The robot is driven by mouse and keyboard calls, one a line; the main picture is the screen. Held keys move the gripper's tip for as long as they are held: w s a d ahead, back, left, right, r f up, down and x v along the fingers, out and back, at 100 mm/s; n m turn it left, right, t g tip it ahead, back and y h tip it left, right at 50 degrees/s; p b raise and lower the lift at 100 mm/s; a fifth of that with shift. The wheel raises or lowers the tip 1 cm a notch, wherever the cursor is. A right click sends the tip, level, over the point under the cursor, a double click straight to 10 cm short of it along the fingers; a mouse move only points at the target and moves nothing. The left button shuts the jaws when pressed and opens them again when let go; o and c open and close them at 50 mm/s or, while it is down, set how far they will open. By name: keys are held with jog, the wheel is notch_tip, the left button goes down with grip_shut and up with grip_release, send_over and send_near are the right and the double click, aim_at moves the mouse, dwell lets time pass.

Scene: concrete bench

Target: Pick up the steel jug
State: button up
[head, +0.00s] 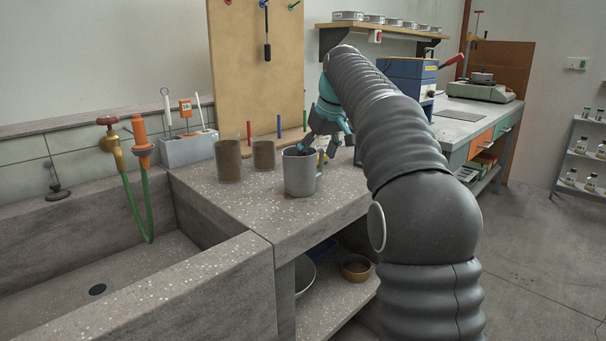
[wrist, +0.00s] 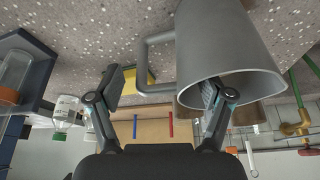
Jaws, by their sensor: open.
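The steel jug (head: 300,176) stands upright on the speckled concrete bench, near its front edge. In the wrist view the grey jug (wrist: 225,40) shows its open mouth toward the camera, with its squared handle on the left. Contact cannot be told.
Two brown-filled beakers (head: 228,161) stand left of the jug. A yellow block (wrist: 138,77) is close behind the handle. A wooden board (head: 254,65) with coloured pegs rises behind. A grey caddy (head: 188,149) and a sink (head: 95,270) are at left.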

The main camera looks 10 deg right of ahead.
grip_shut()
